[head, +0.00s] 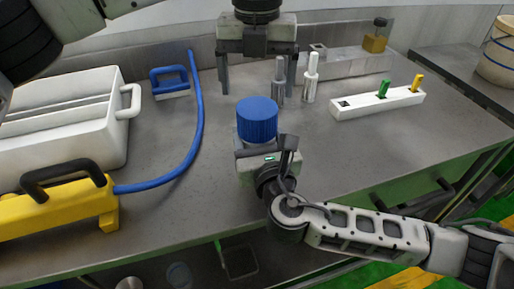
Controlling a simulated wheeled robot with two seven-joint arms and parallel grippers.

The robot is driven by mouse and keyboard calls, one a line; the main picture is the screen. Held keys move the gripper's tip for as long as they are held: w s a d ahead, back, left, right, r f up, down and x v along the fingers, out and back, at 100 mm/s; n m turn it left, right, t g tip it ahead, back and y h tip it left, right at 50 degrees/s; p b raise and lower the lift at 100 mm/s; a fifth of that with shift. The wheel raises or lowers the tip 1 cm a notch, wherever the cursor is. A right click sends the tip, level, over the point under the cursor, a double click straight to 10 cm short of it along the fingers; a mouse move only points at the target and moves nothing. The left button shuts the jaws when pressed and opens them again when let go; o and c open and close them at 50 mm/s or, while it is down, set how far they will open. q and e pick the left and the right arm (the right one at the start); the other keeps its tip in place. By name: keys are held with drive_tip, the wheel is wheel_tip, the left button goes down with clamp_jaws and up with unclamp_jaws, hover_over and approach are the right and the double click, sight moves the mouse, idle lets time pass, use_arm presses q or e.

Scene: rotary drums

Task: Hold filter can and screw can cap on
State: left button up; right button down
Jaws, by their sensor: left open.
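The filter can (238,136) is a pale body, mostly hidden behind my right gripper. The blue ribbed can cap (257,119) sits on top of it, roughly level; whether its thread is engaged cannot be seen. My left gripper (257,89) hangs from the top centre, fingers pointing down. It is open and empty, with its fingertips apart on either side, above or behind the cap. My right gripper (264,155) comes from the lower right and is at the can, just below the cap. Its fingers are mostly hidden, so its grip cannot be made out.
A white rack (377,102) with green and yellow pegs lies further right. A white bin (65,118), yellow tool (60,205) and blue hose (190,150) occupy the left.

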sight(258, 108)
use_arm(q)
drive_tip(key=shift+f, duration=4.05)
drive_tip(key=c, duration=1)
drive_tip(key=m, duration=0.4)
drive_tip(key=shift+m, duration=0.4)
drive_tip(key=m, duration=0.6)
drive_tip(key=o, duration=1.1)
drive_tip(key=shift+r, duration=0.1)
